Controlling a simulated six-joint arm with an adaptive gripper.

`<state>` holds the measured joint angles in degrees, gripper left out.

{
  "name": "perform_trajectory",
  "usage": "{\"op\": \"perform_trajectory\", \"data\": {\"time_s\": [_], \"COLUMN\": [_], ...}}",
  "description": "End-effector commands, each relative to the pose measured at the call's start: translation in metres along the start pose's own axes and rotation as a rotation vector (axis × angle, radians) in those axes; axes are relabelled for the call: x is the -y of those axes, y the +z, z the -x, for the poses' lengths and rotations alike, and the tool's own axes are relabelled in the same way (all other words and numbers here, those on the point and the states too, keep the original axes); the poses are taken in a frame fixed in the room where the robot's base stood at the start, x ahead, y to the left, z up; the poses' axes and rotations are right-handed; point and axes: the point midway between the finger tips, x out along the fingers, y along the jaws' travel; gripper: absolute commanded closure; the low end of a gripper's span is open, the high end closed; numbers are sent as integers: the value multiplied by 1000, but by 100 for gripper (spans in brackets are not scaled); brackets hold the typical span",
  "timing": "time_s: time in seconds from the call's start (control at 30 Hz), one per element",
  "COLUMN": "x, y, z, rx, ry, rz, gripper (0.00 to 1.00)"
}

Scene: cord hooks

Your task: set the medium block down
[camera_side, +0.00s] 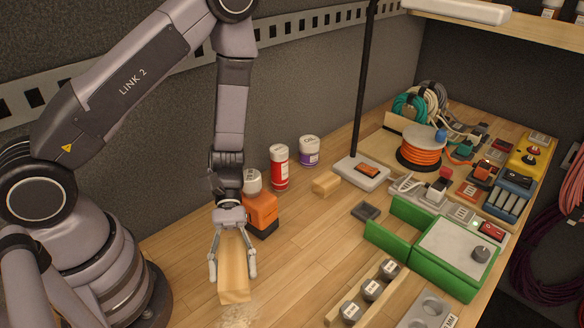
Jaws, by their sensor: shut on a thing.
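My gripper (232,272) points down at the front left of the bench, with a finger on each side of a light wooden block (234,288). It is shut on this block, which stands long and upright between the fingers. I cannot tell whether the block's lower end touches the bench or hangs just above it. A smaller wooden block (326,184) lies on the bench further back, apart from my gripper. No size marks show on either block.
An orange box (262,212) stands right behind my gripper, with a red can (279,168) beyond it. A pale patch of shavings (238,317) lies in front of the block. A wooden rack with grey knobs (371,290) and a green-walled station (395,243) stand right. Bare bench (310,250) lies between.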

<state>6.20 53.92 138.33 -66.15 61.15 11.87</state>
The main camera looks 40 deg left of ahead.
Motion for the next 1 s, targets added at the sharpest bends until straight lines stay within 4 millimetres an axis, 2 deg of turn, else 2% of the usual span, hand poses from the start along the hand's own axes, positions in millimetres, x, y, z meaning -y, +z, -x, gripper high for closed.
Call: {"op": "perform_trajectory", "data": {"time_s": [0.1, 0.2, 0.4, 0.6, 1.0], "x": [-27, -44, -64, -68, -69], "y": [-16, -31, -56, -86, -132], "z": [-3, -2, 4, -4, -24], "rx": [4, 3, 3, 3, 3], "ry": [196, 337, 522, 566, 565], "rz": [91, 152, 229, 249, 245], "gripper": [89, 89, 89, 89, 89]}}
